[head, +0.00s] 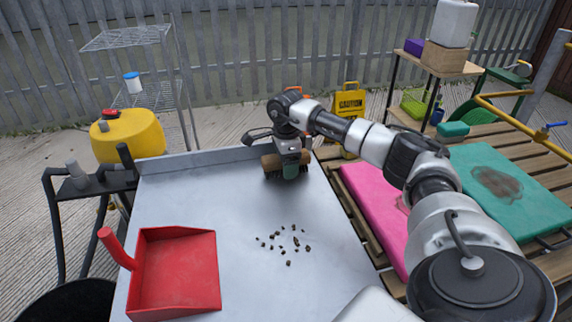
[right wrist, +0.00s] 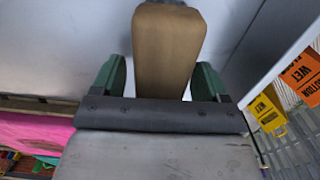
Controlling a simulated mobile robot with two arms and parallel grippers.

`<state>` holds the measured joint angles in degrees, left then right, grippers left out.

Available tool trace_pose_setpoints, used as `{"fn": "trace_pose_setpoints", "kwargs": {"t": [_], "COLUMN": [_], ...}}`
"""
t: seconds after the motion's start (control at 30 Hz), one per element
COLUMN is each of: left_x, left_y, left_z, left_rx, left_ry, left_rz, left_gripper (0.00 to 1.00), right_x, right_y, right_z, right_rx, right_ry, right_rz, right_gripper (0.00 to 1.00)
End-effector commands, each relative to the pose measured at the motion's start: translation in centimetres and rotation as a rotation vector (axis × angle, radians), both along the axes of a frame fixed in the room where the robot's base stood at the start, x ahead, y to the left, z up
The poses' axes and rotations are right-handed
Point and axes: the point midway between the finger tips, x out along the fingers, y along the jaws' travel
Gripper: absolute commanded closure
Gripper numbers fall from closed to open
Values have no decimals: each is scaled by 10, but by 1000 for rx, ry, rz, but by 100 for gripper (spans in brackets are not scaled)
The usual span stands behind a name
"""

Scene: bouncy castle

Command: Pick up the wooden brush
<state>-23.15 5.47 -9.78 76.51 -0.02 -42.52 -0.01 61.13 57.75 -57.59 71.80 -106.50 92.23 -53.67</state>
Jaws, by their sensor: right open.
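The wooden brush (head: 268,162) lies near the far edge of the grey metal table, partly hidden by my right gripper (head: 290,171). Its brown wood shows on both sides of the gripper in the head view. In the right wrist view, the brown wooden body (right wrist: 168,50) of the brush runs between the two green fingers of my right gripper (right wrist: 160,78). The fingers are open, with a gap visible on each side of the wood. My left gripper is not in view.
A red dustpan (head: 178,270) lies at the table's front left. Small dark crumbs (head: 290,241) are scattered mid-table. The table (head: 200,195) is otherwise clear. A pink mat (head: 372,205) lies on the right, and a yellow caution sign (head: 350,105) stands behind.

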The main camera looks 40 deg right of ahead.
Motion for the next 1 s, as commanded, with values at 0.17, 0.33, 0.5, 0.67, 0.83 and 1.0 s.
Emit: {"fn": "trace_pose_setpoints", "kwargs": {"t": [0.17, 0.33, 0.5, 0.67, 0.83, 1.0], "left_x": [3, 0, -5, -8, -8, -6], "left_y": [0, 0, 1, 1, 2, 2], "left_z": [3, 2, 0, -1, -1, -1], "left_rx": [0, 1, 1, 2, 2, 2], "left_ry": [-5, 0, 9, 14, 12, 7], "left_rz": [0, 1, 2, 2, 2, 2], "left_gripper": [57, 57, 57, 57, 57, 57], "right_x": [0, 0, 0, 0, 0, 1], "right_y": [0, 0, 0, 0, 0, 0], "right_z": [-1, -1, -1, 0, 2, 16], "right_rx": [0, 0, 0, 0, 0, 0], "right_ry": [-1, -1, -1, -1, -2, -4], "right_rz": [0, 1, 1, 0, 0, 0], "right_gripper": [26, 47, 73, 76, 76, 76]}}
